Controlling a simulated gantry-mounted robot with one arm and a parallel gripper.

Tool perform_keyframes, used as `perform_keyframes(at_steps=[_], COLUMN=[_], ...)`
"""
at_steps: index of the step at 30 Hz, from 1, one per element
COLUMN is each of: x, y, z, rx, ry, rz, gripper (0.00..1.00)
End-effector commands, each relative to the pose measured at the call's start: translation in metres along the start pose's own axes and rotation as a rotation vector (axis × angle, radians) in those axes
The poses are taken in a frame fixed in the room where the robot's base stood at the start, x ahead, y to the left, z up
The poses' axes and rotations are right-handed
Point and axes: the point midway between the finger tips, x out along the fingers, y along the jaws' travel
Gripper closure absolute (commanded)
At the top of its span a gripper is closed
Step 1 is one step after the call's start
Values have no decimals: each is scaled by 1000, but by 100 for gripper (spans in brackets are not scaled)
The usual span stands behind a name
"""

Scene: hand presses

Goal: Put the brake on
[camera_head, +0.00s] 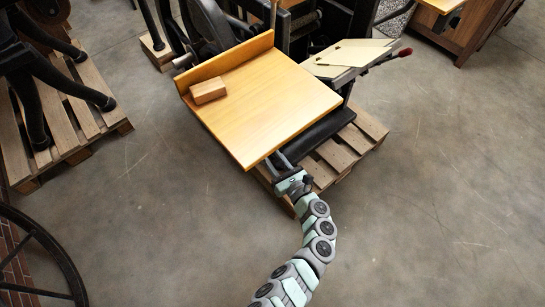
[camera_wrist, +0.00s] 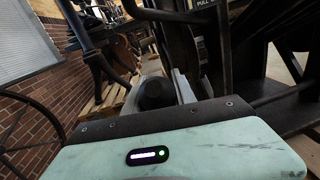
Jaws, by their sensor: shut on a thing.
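My gripper (camera_head: 281,165) reaches in from below, at the front edge of the wooden board of the hand press, partly under that edge. In the wrist view a black, round-ended handle (camera_wrist: 155,94) lies between my gripper's fingers (camera_wrist: 164,84), and the gripper is shut on it. The board hides most of the handle in the head view. In the wrist view, a dark part of the press bears a white label (camera_wrist: 205,5), cut off at the top, that begins with "PULL".
The yellow wooden board (camera_head: 265,105) carries a small wooden block (camera_head: 208,91). A red-tipped handle (camera_head: 404,53) sticks out at the right. The press stands on a pallet (camera_head: 345,150). Another machine on a pallet (camera_head: 75,125) is at the left. The floor in front and right is clear.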

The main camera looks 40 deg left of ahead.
Motion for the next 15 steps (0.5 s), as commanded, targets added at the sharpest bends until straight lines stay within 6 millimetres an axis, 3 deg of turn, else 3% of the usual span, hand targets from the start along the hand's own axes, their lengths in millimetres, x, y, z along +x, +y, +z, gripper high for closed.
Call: perform_keyframes(at_steps=[15], x=[0], y=[0], z=[0], rx=[0], ry=[-1], rz=[0], gripper=[100])
